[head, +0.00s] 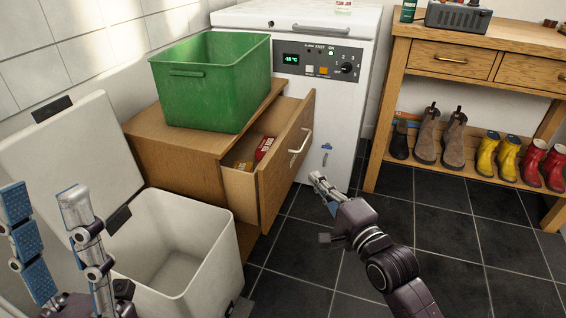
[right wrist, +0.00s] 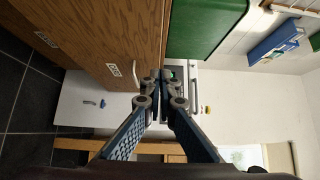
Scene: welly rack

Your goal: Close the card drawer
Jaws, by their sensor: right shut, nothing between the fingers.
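The card drawer (head: 271,190) is pulled out of the wooden cabinet (head: 170,137) in the head view. Its front has a pale bar handle (head: 300,141), and red and yellow packets (head: 263,149) lie inside. My right gripper (head: 317,177) is shut and empty, to the right of the drawer front and apart from it in the head view. In the right wrist view its fingertips (right wrist: 161,86) are together, beside a wooden front (right wrist: 95,30). My left gripper (head: 44,195) is open and empty at the far left, above the white bin's side, away from the drawer.
A green tub (head: 205,95) stands on the cabinet top. An open white bin (head: 205,255) stands in front of the cabinet. A white machine (head: 345,110) is behind, and a wooden bench (head: 460,88) with boots is at right. Dark floor is clear at lower right.

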